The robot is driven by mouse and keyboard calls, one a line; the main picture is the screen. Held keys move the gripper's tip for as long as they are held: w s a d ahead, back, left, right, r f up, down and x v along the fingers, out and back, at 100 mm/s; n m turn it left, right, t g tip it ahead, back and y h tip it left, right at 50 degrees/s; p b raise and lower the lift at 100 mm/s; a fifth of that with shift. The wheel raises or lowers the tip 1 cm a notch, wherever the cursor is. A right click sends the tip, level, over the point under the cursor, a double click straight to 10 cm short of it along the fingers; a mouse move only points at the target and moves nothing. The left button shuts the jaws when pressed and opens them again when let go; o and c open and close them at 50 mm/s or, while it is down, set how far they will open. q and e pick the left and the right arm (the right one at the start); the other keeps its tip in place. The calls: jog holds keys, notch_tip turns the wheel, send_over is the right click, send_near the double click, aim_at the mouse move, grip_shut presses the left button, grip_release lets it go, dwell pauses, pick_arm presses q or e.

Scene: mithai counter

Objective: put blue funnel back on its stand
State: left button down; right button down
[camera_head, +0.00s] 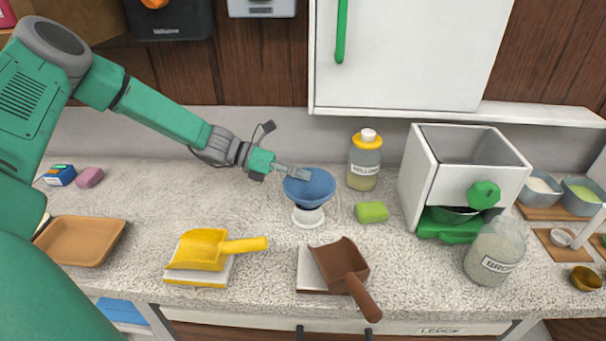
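The blue funnel (312,190) is upright, wide mouth up, in the middle of the counter. The white round stand (308,219) is directly below it. The funnel's lower part looks dark and partly hidden, so I cannot tell whether it rests in the stand or hangs just above it. My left gripper (294,173) reaches in from the left, with its narrow grey fingers close together across the funnel's far left rim. It appears shut on that rim. My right gripper is not in view.
A yellow-capped bottle (363,168) and green block (371,212) stand right of the funnel. A yellow scoop (200,250) and brown scoop (341,263) lie in front. A white box (421,185) with a green knob and a jar (495,252) stand farther right.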

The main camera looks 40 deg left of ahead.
pick_arm(q)
jog(key=shift+a+f, duration=0.15)
jog(key=shift+a, duration=0.05)
jog(key=shift+f+b, duration=0.25)
jog(key=shift+b, duration=0.05)
jog(key=c, duration=1.6)
grip_release()
jog(key=shift+d, duration=0.15)
jog(key=shift+c, duration=0.2)
jog(key=shift+r, duration=0.1)
